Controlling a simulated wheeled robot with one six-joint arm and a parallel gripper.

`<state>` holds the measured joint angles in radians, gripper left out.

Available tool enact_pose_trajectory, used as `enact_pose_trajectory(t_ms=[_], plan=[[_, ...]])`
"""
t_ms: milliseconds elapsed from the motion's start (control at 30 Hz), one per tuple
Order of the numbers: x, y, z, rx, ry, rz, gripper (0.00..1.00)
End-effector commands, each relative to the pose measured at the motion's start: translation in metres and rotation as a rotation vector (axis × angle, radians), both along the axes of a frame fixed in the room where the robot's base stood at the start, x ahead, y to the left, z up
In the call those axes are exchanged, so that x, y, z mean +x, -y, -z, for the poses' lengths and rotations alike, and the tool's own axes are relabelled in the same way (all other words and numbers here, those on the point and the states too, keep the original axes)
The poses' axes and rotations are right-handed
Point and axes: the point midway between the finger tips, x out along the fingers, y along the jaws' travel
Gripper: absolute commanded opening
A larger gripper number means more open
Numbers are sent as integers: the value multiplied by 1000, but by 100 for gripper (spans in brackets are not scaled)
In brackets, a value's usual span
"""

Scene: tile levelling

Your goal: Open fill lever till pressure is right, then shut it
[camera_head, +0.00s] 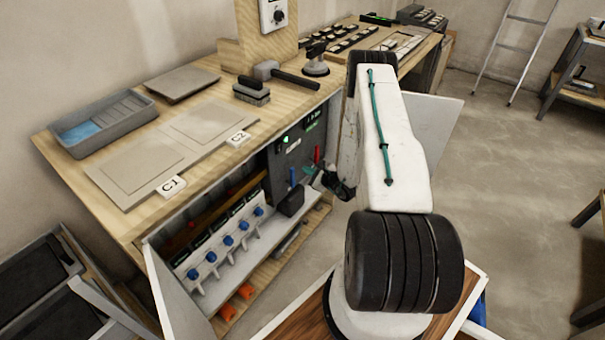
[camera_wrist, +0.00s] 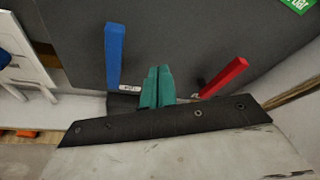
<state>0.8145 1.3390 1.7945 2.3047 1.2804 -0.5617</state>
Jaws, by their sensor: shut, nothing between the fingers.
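My gripper (camera_wrist: 157,86), with teal fingers, is shut and empty in front of a dark grey panel (camera_wrist: 180,35). A blue lever (camera_wrist: 113,55) stands upright just left of the fingers. A red lever (camera_wrist: 225,77) leans up to the right on their other side. The fingers look apart from both. Small labels by the levers are too blurred to read. In the head view the blue lever (camera_head: 293,177) and red lever (camera_head: 317,154) show on the cabinet unit below the bench. A green display (camera_wrist: 298,4) is cut off; only "bar" reads, so the pressure value is hidden.
A row of blue-knobbed valves (camera_head: 227,240) sits left of the panel. Open cabinet doors (camera_head: 178,295) flank the bay. The wooden bench (camera_head: 210,105) above carries tiles, a grey tray (camera_head: 105,122) and tools. Open floor lies to the right.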

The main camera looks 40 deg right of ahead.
Motion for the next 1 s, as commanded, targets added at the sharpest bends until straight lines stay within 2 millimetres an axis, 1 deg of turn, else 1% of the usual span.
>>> enact_pose_trajectory(t_ms=[33, 200, 300, 400, 567, 1000], plan=[[-16, -2, 1, 6, -6, 4, 0], [-53, -5, 1, 5, -3, 8, 0], [-69, -8, 1, 4, -4, 7, 0], [-79, -9, 1, 2, -3, 6, 0], [-85, -11, 1, 2, -1, 4, 0], [-85, -11, 1, 1, -1, 4, 0]])
